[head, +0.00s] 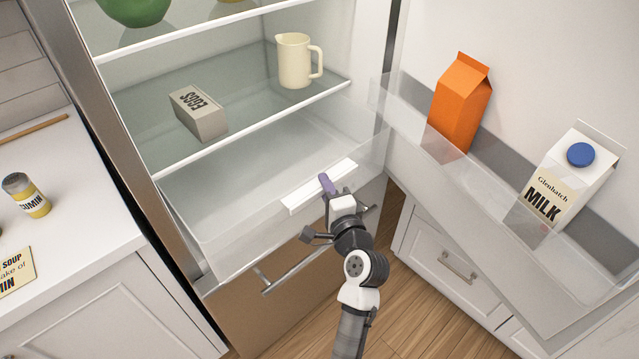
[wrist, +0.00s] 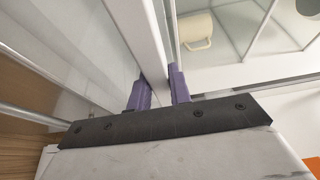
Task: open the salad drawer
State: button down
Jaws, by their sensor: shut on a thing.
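The salad drawer (head: 230,238) is a clear bin at the bottom of the open fridge, under the lowest glass shelf. Its white handle strip (head: 305,191) runs along the top of its front. My gripper (head: 327,184) is at the right part of this strip, its purple fingertips on it. In the wrist view, the two purple fingers (wrist: 158,92) stand on either side of the white strip (wrist: 146,38) and are shut on it. The drawer looks empty. From these frames I cannot tell how far it is pulled out.
The open fridge door at right holds an orange carton (head: 459,104) and a milk carton (head: 562,185). A counter (head: 75,215) is at left. Wooden floor shows below.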

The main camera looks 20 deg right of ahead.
jog(key=shift+s+d, duration=0.2)
jog(key=shift+s, duration=0.25)
jog(key=c, duration=1.3)
grip_release()
jog(key=shift+s, duration=0.1)
